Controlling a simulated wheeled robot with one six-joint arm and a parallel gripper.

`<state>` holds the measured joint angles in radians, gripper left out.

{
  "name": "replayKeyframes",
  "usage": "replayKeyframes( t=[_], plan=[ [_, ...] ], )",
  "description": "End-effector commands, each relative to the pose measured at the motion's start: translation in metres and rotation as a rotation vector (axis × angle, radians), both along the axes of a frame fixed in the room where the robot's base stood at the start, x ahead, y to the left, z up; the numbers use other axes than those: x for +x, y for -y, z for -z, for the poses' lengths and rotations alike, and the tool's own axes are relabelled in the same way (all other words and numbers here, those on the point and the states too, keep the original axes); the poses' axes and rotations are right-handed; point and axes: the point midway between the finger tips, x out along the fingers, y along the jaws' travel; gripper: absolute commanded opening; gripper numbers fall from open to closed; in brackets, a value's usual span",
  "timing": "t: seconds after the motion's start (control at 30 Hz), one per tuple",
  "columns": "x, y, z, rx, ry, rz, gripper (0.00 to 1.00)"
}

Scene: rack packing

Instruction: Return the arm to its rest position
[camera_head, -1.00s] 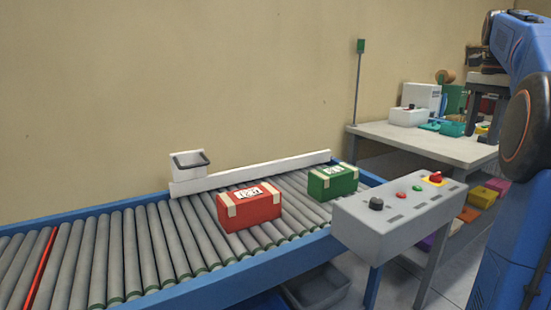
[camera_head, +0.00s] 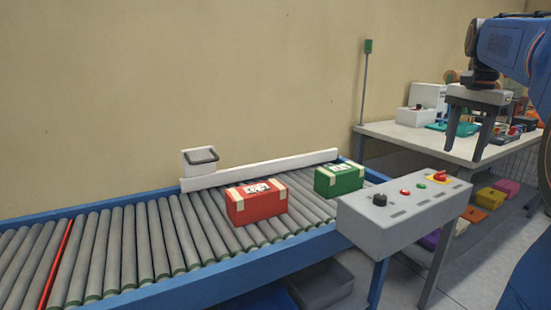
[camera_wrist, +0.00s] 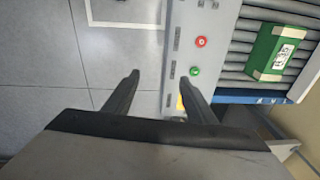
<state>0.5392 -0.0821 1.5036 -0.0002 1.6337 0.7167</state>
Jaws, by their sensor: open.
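My blue arm reaches in from the upper right of the head view. My gripper (camera_head: 470,133) points downward there, its two dark fingers apart. In the wrist view my gripper (camera_wrist: 160,85) is open, with nothing between its fingertips. Below it in that view are the grey floor and the edge of the grey control box (camera_wrist: 198,45). The gripper touches nothing that I can see.
A red box (camera_head: 257,203) and a green box (camera_head: 339,180) sit on the roller conveyor (camera_head: 150,240). The control box (camera_head: 400,212) stands at its right end. A cluttered white table (camera_head: 430,143) stands behind. Open floor lies at lower right.

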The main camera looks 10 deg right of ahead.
Motion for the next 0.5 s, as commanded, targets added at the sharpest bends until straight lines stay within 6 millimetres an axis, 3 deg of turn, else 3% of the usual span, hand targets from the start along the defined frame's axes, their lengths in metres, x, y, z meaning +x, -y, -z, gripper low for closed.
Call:
replayKeyframes(
  t=[0.03,0.2,0.5],
  plan=[
    [-0.006,-0.018,0.006,-0.008,0.01,-0.052,0.51],
    [-0.028,-0.072,0.035,-0.044,0.048,-0.245,0.51],
    [-0.079,-0.154,0.101,-0.111,0.118,-0.584,0.51]
  ],
)
